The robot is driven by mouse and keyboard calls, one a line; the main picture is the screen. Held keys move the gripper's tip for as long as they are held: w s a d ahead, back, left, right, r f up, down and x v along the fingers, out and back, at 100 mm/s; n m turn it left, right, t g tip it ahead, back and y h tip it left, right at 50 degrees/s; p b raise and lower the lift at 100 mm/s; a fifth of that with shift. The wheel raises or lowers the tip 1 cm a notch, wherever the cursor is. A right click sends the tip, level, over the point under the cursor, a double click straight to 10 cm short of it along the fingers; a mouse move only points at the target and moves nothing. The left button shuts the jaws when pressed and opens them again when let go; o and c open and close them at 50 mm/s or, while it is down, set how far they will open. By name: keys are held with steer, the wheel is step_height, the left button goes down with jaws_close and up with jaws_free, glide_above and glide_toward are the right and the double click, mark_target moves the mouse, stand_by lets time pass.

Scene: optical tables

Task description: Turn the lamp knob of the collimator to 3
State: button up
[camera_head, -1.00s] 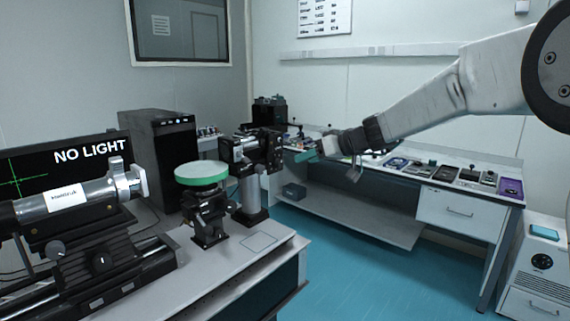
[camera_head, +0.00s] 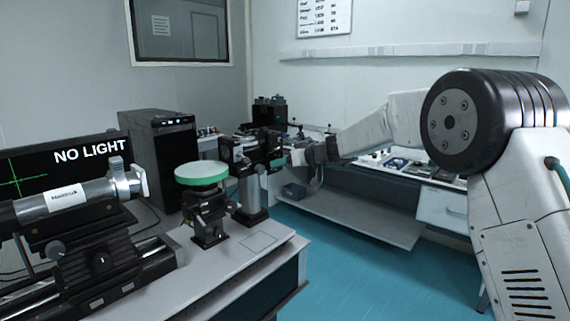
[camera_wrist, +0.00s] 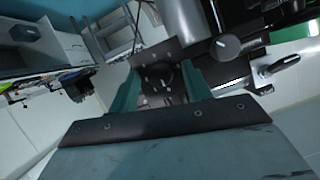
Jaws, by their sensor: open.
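A black optical device on a thick post (camera_head: 252,195), probably the collimator, stands at the back right of the near table. Its dark upper body (camera_head: 240,150) shows beside my gripper (camera_head: 288,160). My gripper is open, with green fingers, just right of this device. In the wrist view my gripper (camera_wrist: 160,82) has dark parts of an instrument between and beyond its fingers. A round grey knob (camera_wrist: 225,47) shows right of the fingers, apart from them. Whether it is the lamp knob, and any numbers on it, I cannot tell. A metal lever (camera_wrist: 278,65) is farther right.
A silver tube instrument (camera_head: 75,195) and a round green-rimmed stage (camera_head: 201,174) stand on the near table (camera_head: 235,262). A monitor (camera_head: 70,160) reads "NO LIGHT". A bench (camera_head: 350,205) with small items lies behind my arm. The blue floor is open.

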steer(key=shift+c, duration=0.3)
steer(key=c, duration=0.9)
steer(key=shift+c, duration=0.2)
steer(key=m+y, duration=0.2)
steer(key=m, duration=0.6)
steer(key=f+m+t+y, duration=0.1)
steer(key=m+y, duration=0.2)
steer(key=m, duration=0.5)
steer(key=m+y, duration=0.3)
steer(key=m, duration=0.5)
steer(key=shift+w+d+f, duration=0.1)
steer(key=shift+d+f, duration=0.05)
steer(key=shift+f, duration=0.1)
steer(key=shift+m+t, duration=0.3)
steer(key=shift+t, duration=0.1)
